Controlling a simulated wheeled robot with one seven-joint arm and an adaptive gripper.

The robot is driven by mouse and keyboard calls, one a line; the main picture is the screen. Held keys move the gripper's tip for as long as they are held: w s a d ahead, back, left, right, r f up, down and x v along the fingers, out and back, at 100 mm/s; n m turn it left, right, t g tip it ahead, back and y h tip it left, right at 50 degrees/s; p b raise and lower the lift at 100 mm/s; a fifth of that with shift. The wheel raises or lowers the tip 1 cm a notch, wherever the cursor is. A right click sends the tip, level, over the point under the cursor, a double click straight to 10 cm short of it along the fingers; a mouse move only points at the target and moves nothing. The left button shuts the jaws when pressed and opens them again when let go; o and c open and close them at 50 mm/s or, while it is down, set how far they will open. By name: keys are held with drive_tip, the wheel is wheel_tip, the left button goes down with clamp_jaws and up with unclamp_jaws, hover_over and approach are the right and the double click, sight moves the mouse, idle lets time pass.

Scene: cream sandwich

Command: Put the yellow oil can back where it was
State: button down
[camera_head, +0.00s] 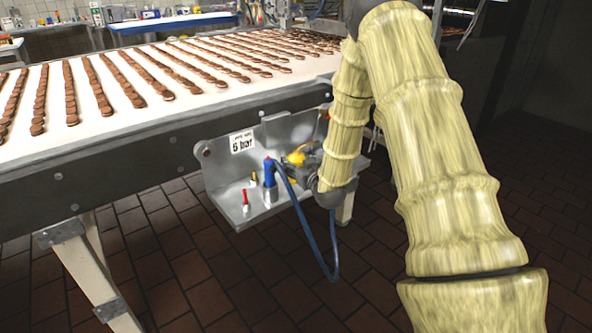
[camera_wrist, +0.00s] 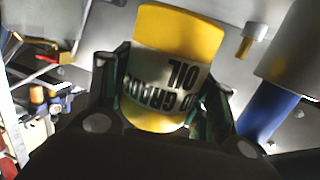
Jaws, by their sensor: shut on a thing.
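The yellow oil can (camera_head: 296,158) is at my gripper (camera_head: 308,163), over the right part of the metal shelf (camera_head: 222,180) under the conveyor. In the wrist view the can (camera_wrist: 178,35) has a pale label with dark letters, "OIL" among them, which appear upside down. My gripper (camera_wrist: 170,78) is shut on the can, with one finger on each side of it. In the head view my gripper and arm hide part of the can. I cannot tell whether its base touches the shelf.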

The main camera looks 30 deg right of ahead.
drive_tip(key=shift+w+d+f, duration=0.1)
drive_tip(key=shift+w+d, duration=0.3)
drive_tip(key=shift+w, duration=0.2)
drive_tip(key=shift+w+d, duration=0.4)
drive_tip(key=shift+w, duration=0.2)
drive_tip(key=shift+f+b, duration=0.35)
drive_tip(key=shift+f, duration=1.4)
drive_tip(key=shift+f, duration=0.1)
drive_tip(key=c, duration=0.5)
unclamp_jaws()
